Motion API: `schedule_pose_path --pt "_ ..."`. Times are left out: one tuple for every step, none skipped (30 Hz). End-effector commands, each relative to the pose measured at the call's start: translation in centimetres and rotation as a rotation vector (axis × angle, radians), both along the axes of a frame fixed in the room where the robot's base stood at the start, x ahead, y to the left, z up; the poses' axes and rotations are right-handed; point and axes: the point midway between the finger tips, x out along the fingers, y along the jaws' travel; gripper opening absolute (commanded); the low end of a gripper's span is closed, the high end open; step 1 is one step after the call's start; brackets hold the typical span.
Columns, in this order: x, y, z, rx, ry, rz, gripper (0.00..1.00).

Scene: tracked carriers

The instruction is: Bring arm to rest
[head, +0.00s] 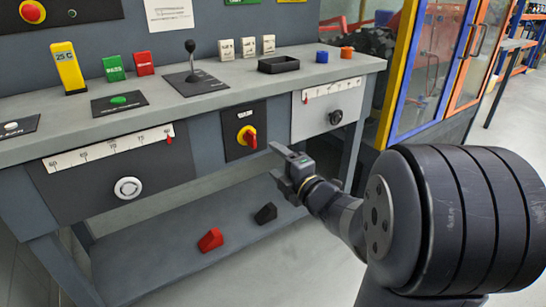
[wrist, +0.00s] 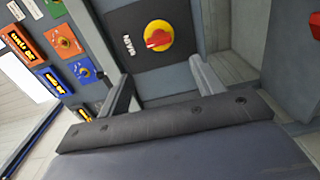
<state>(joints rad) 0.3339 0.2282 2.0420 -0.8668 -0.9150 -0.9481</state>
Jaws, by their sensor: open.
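My arm reaches in from the right of the head view, and my gripper (head: 281,167) is in front of the workbench (head: 215,100). In the wrist view my gripper (wrist: 162,84) has its two grey fingers spread apart with nothing between them. The red and yellow rotary main switch (head: 247,137) is on a dark panel on the bench front, just left of my gripper in the head view. It also shows ahead of the fingers in the wrist view (wrist: 158,36). The fingers look apart from it.
A lower shelf (head: 165,265) carries a red wedge (head: 211,240) and a black one (head: 265,213). A black tray (head: 278,65), a joystick (head: 191,65) and several small blocks stand on the bench top. A yellow-framed cabinet (head: 400,80) stands behind at the right.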

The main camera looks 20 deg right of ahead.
Motion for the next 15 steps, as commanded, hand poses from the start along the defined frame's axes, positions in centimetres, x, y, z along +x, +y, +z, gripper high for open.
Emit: schedule_pose_path --pt "0.0 0.0 0.0 0.000 0.000 0.000 0.64" --pt "0.0 0.0 0.0 0.000 0.000 0.000 0.64" --pt "0.0 0.0 0.0 0.000 0.000 0.000 0.64" --pt "0.0 0.0 0.0 0.000 0.000 0.000 0.64" --pt "0.0 0.0 0.0 0.000 0.000 0.000 0.64" --pt "0.0 0.0 0.0 0.000 0.000 0.000 0.64" --pt "0.0 0.0 0.0 0.000 0.000 0.000 0.64" --pt "0.1 0.0 0.0 0.000 0.000 0.000 0.64" --pt "0.2 0.1 -0.1 0.000 0.000 0.000 0.64" --pt "0.4 0.1 -0.1 0.000 0.001 0.000 0.64" --pt "0.6 0.2 -0.1 0.000 0.001 0.000 0.64" --pt "0.9 0.3 -0.2 -0.001 0.001 0.001 0.64" --pt "1.3 0.4 -0.2 -0.001 0.000 0.002 0.64" --pt "1.7 0.6 -0.2 -0.001 0.001 0.003 0.64" --pt "2.3 0.8 -0.3 -0.001 0.001 0.003 0.64"
